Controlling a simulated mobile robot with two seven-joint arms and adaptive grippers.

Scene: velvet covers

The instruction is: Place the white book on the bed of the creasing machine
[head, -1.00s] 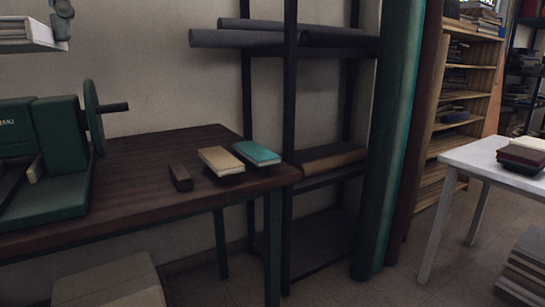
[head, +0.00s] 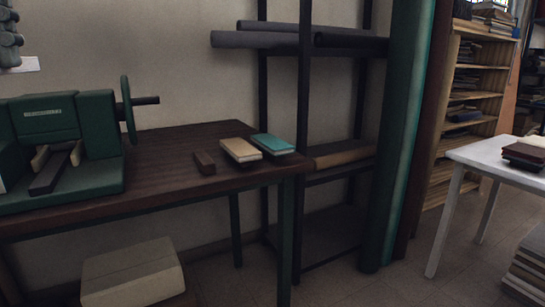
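The dark green creasing machine (head: 66,140) stands at the left of the brown table, with a round wheel and handle on its right side. Its low bed (head: 95,179) faces the front, with a dark bar lying over it. My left gripper (head: 9,42) is at the upper left edge of the head view, mostly cut off by the frame. It appears shut on the white book (head: 28,65), of which only a small pale end shows. Both are left of and above the machine, apart from it. My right gripper is not in view.
The brown table (head: 170,180) also bears a small dark block (head: 204,162), a tan book (head: 241,150) and a teal book (head: 272,144) at its right end. A pale box (head: 132,272) sits below. A dark rack, tall rolls and a white table (head: 500,166) stand to the right.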

